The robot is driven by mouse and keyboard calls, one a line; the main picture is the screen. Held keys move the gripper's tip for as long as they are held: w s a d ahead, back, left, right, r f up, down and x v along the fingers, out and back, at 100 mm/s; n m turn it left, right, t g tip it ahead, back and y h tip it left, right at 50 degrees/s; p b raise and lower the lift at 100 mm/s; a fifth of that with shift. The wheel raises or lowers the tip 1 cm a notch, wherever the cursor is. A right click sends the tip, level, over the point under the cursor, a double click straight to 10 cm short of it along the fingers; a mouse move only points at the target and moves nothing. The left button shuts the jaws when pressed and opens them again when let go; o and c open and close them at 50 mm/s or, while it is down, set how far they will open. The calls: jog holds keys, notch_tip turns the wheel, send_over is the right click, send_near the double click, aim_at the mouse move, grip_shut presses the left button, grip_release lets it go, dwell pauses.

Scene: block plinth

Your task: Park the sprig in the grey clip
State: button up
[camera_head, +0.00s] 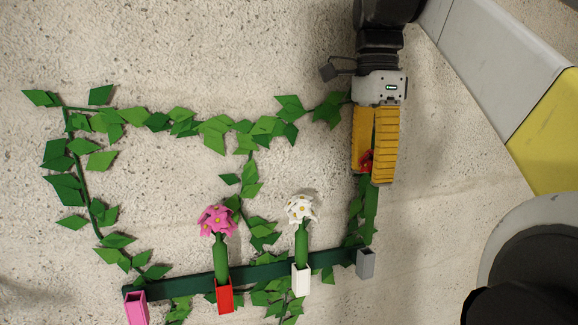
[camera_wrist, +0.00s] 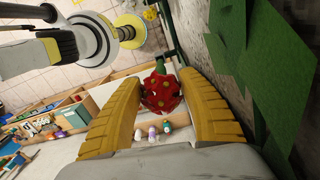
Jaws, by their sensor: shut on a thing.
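My gripper (camera_head: 375,160) is at the upper right of the vine frame in the head view, pointing down the picture. It is shut on a sprig with a red flower head (camera_head: 366,160), mostly hidden by the yellow fingers. In the wrist view the red, yellow-dotted flower head (camera_wrist: 161,92) sits between both fingers, with green beyond it. The sprig's green stem (camera_head: 370,212) runs down the picture toward the grey clip (camera_head: 366,264), at the right end of the dark green bar. The stem's lower end appears just above the clip; I cannot tell whether they touch.
A pink-flowered sprig (camera_head: 217,222) stands in the red clip (camera_head: 224,297). A white-flowered sprig (camera_head: 300,209) stands in the white clip (camera_head: 300,281). The pink clip (camera_head: 136,309) at the bar's left end looks empty. Leafy vines (camera_head: 180,122) surround the bar (camera_head: 262,273).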

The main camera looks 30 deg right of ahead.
aim_at(367, 217)
jog(key=shift+f+b, duration=2.05)
jog(key=shift+f, duration=1.2)
jog(key=o, duration=1.4)
jog(key=shift+c, duration=0.2)
jog(key=shift+s, duration=0.1)
jog(key=o, duration=0.4)
jog(key=shift+c, duration=0.2)
jog(key=shift+r, duration=0.2)
jog(key=shift+c, duration=0.4)
